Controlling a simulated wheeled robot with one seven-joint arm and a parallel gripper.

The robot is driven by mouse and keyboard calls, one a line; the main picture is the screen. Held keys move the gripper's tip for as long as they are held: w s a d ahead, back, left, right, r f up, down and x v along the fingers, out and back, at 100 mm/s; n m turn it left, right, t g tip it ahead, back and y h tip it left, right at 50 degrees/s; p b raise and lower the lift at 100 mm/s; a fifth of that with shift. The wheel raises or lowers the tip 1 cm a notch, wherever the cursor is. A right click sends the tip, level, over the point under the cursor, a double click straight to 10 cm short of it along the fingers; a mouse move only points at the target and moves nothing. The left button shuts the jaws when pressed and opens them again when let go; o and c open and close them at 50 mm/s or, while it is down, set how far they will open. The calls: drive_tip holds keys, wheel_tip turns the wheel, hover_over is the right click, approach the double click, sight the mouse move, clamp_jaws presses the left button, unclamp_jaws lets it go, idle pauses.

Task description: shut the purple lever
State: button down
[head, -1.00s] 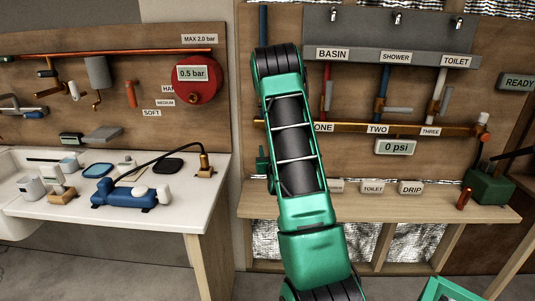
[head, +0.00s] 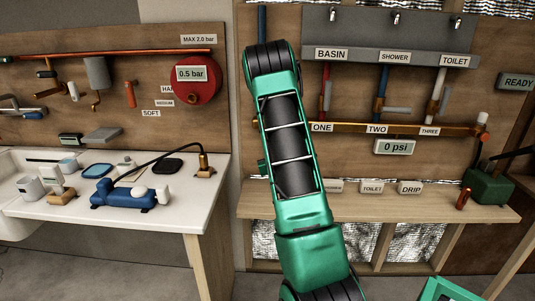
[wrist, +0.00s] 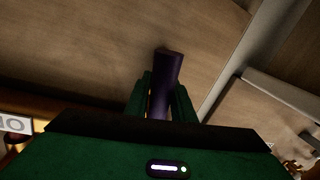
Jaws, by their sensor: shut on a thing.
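The purple lever (wrist: 168,65) shows in the wrist view as a dark purple bar between the two green fingers of my gripper (wrist: 163,90). My gripper is shut on it. The lever's tip sticks out past the fingers, and its lower end is hidden behind the gripper body. In the head view my green arm stands in front of the left part of the right-hand board, and I cannot make out the lever or the gripper there.
A copper pipe (head: 400,128) crosses the right board, with red, blue and white upright pipes above it. A gauge (head: 394,147) reads 0 psi. A wooden shelf (head: 430,203) runs below. A blue pump (head: 125,195) sits on the white counter (head: 185,215) at left.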

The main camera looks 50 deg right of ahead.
drive_tip(key=shift+s+d+r+n+g+h, duration=0.15)
drive_tip(key=shift+s+d+r+n+g, duration=0.3)
drive_tip(key=shift+n, duration=1.8)
drive_tip(key=shift+s+r+n+g+h, duration=0.1)
drive_tip(key=shift+s+n+g, duration=0.4)
drive_tip(key=shift+n, duration=1.7)
drive_tip(key=shift+s+d+r+n+g+h, duration=0.25)
drive_tip(key=shift+n+g, duration=0.5)
drive_tip(key=shift+n, duration=1.5)
drive_tip(key=c, duration=1.5)
unclamp_jaws()
drive_tip(key=shift+r, duration=0.1)
drive_tip(key=shift+d+r, duration=0.1)
drive_tip(key=shift+r, duration=0.05)
drive_tip(key=v, duration=1)
drive_tip(key=shift+s+a, duration=0.1)
drive_tip(key=shift+a, duration=0.25)
